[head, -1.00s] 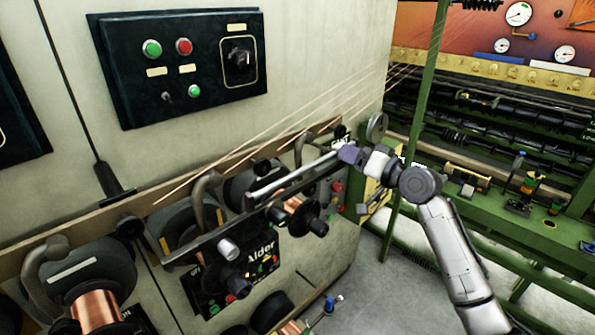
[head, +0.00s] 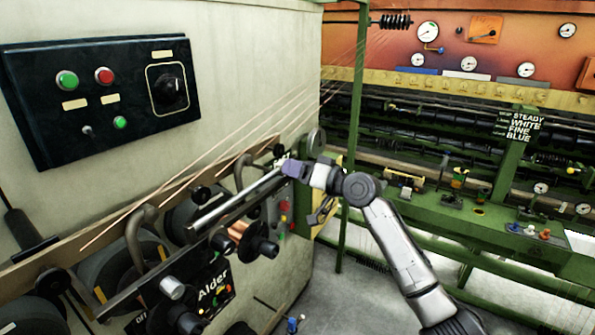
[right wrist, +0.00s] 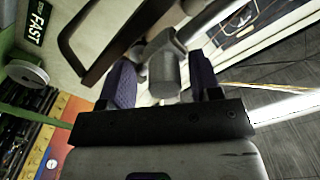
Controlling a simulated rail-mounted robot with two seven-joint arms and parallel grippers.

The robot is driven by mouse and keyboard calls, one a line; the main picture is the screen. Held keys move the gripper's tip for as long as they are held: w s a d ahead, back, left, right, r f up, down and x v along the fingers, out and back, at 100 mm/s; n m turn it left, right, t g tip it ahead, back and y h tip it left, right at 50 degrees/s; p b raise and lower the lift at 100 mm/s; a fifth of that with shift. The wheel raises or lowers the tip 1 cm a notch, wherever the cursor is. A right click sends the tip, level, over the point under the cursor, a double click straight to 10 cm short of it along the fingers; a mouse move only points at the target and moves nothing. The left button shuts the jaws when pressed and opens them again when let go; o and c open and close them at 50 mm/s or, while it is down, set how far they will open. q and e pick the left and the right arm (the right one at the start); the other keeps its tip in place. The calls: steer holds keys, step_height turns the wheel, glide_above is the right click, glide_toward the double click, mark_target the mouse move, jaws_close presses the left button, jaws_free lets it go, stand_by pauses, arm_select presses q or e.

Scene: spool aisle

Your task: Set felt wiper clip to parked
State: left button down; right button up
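My right gripper (head: 291,168) is at the right end of a long pale metal bar (head: 236,200) in front of the spool rack. In the right wrist view its two purple fingers (right wrist: 163,72) stand apart on either side of a short grey rounded knob (right wrist: 164,80). Narrow gaps seem to show between the knob and the fingers. I cannot tell for sure whether this knob belongs to the felt wiper clip; no label for it is readable. In the head view the fingertips are small and the knob is hidden. My left gripper is not in view.
A dark control panel (head: 104,92) with buttons and a rotary switch is on the wall. Copper wires run above the rack to the right. A green post (head: 356,110) stands just right of my gripper. A green bench (head: 470,215) with small parts lies beyond. A FAST sign (right wrist: 38,20) shows in the wrist view.

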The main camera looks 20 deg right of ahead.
steer(key=b+v, duration=0.2)
steer(key=v, duration=1.1)
steer(key=shift+s+d+b, duration=0.25)
steer(key=shift+s+b, duration=0.1)
